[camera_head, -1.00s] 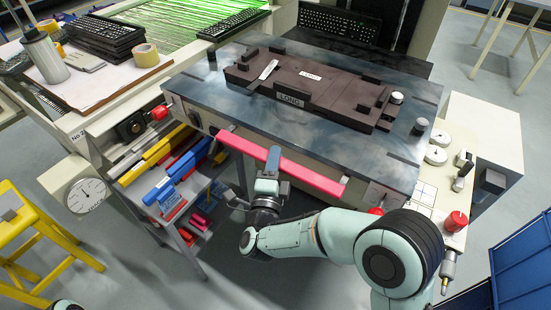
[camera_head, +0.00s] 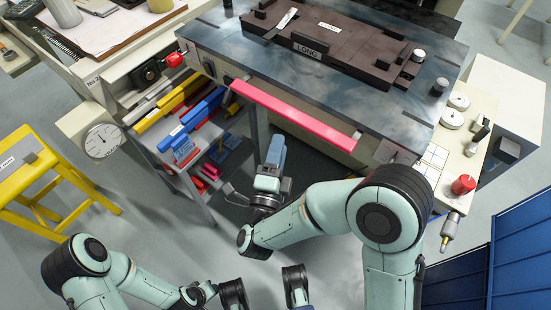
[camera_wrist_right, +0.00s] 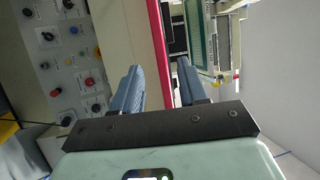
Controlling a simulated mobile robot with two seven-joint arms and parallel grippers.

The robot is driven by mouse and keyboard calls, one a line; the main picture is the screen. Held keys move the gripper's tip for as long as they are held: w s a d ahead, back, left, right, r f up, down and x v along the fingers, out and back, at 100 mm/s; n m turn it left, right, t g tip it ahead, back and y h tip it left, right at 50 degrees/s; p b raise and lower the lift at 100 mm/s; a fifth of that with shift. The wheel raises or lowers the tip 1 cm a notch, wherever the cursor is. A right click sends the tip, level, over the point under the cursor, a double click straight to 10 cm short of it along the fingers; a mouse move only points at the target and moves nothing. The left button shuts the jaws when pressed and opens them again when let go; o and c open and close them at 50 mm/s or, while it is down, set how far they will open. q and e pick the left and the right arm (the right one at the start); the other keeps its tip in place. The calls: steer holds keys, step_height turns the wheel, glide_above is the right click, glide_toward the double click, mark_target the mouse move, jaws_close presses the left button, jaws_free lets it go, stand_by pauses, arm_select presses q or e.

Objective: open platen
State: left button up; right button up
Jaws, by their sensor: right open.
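The platen machine has a dark blue-grey flat top (camera_head: 240,50) with a long red-pink bar (camera_head: 295,117) along its front edge. A brown block assembly marked LONG (camera_head: 345,38) lies on the top. My right gripper (camera_head: 275,150) is just in front of and below the bar, with a small gap in the head view. In the right wrist view the gripper (camera_wrist_right: 158,66) is open, and the red bar (camera_wrist_right: 157,35) runs between the fingertips in the picture; contact is not visible.
A shelf cart with coloured bars (camera_head: 185,135) stands under the machine's left side. A yellow stool (camera_head: 55,175) is at the left. Knobs and a red button (camera_head: 463,184) are on the right side. A blue cabinet (camera_head: 515,250) is at the lower right. Floor in front is open.

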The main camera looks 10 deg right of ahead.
arm_select(q)
steer(key=shift+w, duration=0.1)
arm_select(e)
steer(key=shift+v, duration=1.5)
arm_select(q)
steer(key=shift+r, duration=0.1)
